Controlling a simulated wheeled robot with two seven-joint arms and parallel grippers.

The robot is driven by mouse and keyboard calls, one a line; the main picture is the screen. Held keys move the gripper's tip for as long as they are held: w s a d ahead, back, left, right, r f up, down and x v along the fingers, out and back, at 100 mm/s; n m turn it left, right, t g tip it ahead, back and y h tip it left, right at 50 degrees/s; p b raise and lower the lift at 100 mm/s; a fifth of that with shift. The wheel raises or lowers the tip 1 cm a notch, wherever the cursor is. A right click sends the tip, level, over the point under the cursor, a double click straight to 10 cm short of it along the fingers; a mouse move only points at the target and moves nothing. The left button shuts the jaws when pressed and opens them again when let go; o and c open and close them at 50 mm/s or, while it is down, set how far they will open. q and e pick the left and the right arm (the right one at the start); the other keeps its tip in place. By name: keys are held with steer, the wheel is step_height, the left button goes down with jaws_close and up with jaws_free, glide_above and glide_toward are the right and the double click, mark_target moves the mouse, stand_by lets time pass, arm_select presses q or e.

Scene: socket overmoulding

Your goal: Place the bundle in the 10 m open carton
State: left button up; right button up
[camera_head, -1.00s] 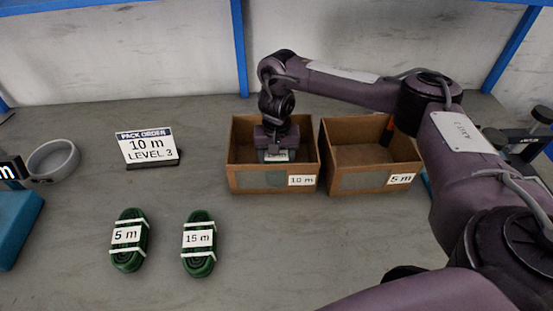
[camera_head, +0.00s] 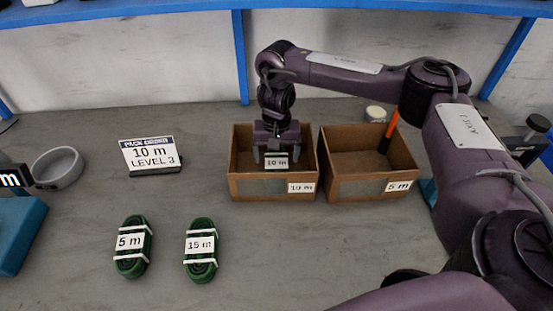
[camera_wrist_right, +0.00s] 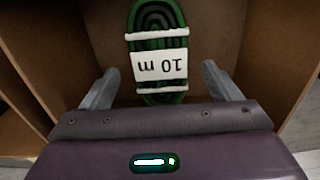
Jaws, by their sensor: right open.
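The green 10 m bundle (camera_wrist_right: 158,50) lies inside the 10 m open carton, and its white label (camera_head: 277,162) shows in the head view. The 10 m carton (camera_head: 272,187) is an open brown box with a 10 m tag on its front. My right gripper (camera_head: 275,158) is inside the carton's opening, above the bundle. In the right wrist view its two fingers (camera_wrist_right: 160,88) are spread wide, with a gap on each side of the bundle. Most of the bundle is hidden by the gripper in the head view. My left gripper is not in view.
A 5 m bundle (camera_head: 133,246) and a 15 m bundle (camera_head: 201,249) lie in front. A pack order sign (camera_head: 150,155) and grey ring-shaped dish (camera_head: 58,168) stand left.

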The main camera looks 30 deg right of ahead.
mark_target(276, 163)
step_height(276, 163, up, 8)
steer(key=p, duration=0.2)
steer(key=shift+f, duration=0.25)
